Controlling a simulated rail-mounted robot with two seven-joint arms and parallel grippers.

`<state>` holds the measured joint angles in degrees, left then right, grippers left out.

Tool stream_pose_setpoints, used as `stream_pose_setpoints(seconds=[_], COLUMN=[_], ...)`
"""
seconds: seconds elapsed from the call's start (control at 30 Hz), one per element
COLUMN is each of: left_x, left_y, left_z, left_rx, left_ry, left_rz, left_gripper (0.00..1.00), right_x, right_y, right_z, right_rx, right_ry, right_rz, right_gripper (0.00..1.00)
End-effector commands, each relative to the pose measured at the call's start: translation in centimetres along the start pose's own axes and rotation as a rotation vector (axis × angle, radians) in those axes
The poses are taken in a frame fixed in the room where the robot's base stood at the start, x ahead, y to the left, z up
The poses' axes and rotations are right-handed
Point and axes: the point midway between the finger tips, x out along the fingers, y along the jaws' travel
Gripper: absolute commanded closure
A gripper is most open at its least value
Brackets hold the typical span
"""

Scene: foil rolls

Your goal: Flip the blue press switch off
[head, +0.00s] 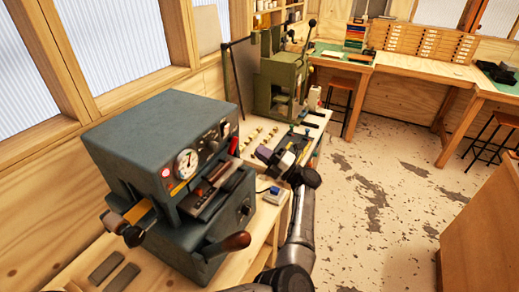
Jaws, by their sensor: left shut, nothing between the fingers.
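A blue-grey press (165,135) with a round dial, small knobs and a dark-red-handled lever stands on the bench at the left. A small pale switch box (281,197) with a blue part on top sits on the bench to the right of the press, with a dark cord beside it. Whether its switch is on or off is too small to tell. My left gripper (262,152) is shut and empty, above the bench beyond the box and apart from it. My right gripper is not in view.
A green machine (277,75) stands farther back on the same bench. Small pale pieces (258,135) lie between the two machines. Worn open floor (385,190) is to the right.

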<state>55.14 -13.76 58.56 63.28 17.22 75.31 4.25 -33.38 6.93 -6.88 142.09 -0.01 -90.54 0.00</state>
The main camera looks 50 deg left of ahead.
Motion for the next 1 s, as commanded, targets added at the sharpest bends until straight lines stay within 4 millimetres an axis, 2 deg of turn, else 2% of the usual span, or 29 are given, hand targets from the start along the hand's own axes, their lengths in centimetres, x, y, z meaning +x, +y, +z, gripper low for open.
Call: stream_pose_setpoints(seconds=[0.03, 0.2, 0.5, 0.7, 1.0], left_x=[1.2, 4.5, 9.2, 10.8, 11.4], left_y=[0.2, 0.3, 0.2, 0.1, 0.0], left_z=[0.0, -0.1, 0.0, 0.0, 0.0], left_rx=[0.001, 0.002, 0.001, 0.001, 0.0], left_ry=[0.004, 0.004, 0.002, 0.0, 0.0], left_rz=[0.001, 0.001, 0.0, 0.0, 0.0], left_gripper=[1.0, 1.0, 1.0, 1.0, 1.0], right_x=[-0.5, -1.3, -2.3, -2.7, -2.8], right_y=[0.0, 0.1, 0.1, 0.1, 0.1], right_z=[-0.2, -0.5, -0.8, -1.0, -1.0], right_rx=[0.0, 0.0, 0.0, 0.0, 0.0], right_ry=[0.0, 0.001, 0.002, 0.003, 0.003], right_rz=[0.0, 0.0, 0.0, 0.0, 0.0], right_gripper=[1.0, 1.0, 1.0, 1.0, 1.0])
